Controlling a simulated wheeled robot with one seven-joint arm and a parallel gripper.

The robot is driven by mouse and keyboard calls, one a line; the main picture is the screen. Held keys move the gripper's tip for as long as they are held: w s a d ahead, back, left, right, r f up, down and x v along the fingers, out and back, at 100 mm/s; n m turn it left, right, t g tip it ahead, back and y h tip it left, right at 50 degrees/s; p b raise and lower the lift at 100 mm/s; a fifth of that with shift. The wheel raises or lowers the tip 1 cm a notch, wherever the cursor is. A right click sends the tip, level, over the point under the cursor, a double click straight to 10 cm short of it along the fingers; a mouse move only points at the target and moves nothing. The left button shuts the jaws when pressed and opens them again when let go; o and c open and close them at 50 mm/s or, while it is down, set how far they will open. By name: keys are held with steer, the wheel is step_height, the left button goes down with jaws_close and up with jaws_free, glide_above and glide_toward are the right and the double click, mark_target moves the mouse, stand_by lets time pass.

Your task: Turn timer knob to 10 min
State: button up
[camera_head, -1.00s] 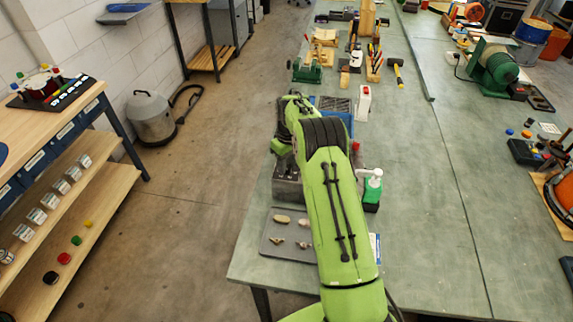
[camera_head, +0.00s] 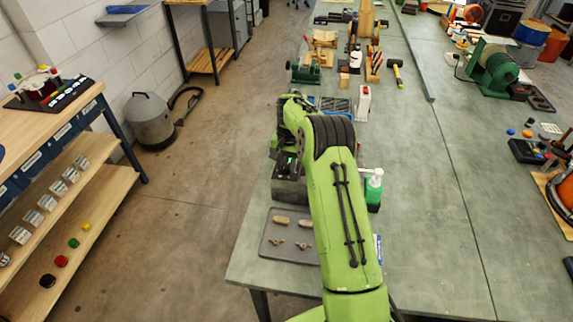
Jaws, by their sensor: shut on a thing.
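A dark grey metal box (camera_head: 289,190) stands near the left edge of the green bench, beside my arm. My green arm reaches over the bench and bends down at the wrist to this box. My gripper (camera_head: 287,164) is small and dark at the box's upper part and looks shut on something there. The timer knob and its scale cannot be made out; the gripper and wrist cover that spot, so the knob's angle cannot be read. A small green glow shows by the gripper.
A grey tray (camera_head: 272,247) with several small stones lies in front of the box. The bench's middle is clear.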

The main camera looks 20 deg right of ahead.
mark_target(288, 169)
steer(key=m+b, duration=0.1)
steer(key=m, duration=0.4)
steer(key=shift+m, duration=0.3)
steer(key=shift+r+m+b, duration=0.1)
steer(key=shift+m+b, duration=0.55)
steer(key=shift+m, duration=1.55)
steer(key=o, duration=1.1)
steer(key=shift+c, duration=0.2)
steer(key=shift+s, duration=0.1)
step_height(288, 169, up, 16)
steer(key=p, duration=0.3)
steer(key=shift+s, duration=0.4)
